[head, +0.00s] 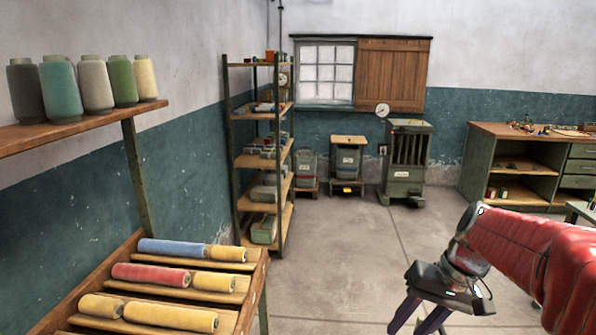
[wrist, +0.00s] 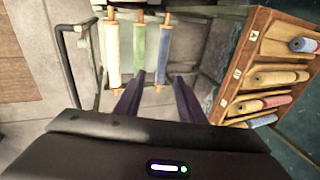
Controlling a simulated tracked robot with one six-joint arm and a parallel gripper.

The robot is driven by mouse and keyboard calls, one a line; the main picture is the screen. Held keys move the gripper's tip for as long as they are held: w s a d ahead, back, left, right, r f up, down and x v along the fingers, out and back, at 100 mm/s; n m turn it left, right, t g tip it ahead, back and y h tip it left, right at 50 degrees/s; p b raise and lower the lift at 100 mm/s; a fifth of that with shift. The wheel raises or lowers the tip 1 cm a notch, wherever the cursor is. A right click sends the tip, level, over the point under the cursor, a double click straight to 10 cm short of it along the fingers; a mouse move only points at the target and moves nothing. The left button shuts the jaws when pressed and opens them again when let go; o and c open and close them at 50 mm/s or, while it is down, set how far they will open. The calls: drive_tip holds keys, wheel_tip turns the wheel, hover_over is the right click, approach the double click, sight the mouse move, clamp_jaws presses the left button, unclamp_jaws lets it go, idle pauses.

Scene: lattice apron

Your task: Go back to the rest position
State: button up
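My gripper (head: 418,322) hangs at the lower right of the head view, on the end of my red-sleeved arm, with its fingers pointing down and cut off by the frame edge. In the wrist view my gripper (wrist: 156,88) has its two dark fingers apart, with nothing held between them. Beyond the fingertips, a cream roll (wrist: 112,52), a green roll (wrist: 138,48) and a blue roll (wrist: 164,48) lie side by side on a pale metal frame. The gap between fingers and rolls is hard to judge.
A slanted wooden rack (head: 258,272) with several coloured rolls stands at lower left; it also shows in the wrist view (wrist: 222,100). Thread cones line a wall shelf (head: 80,128). A shelving unit (head: 232,165), grey machine (head: 408,160) and workbench (head: 480,150) stand behind. The middle floor is clear.

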drive_tip(key=s+a+r+n+t+h, duration=0.1)
drive_tip(key=s+a, duration=0.5)
drive_tip(key=s, duration=0.8)
drive_tip(key=r+t+h, duration=0.1)
drive_tip(key=t+h, duration=0.1)
drive_tip(key=t, duration=0.1)
drive_tip(key=shift+a+n+h, duration=0.2)
drive_tip(key=shift+n+h, duration=0.1)
drive_tip(key=shift+n, duration=0.1)
drive_tip(key=shift+s, duration=0.1)
drive_tip(key=shift+c, duration=0.6)
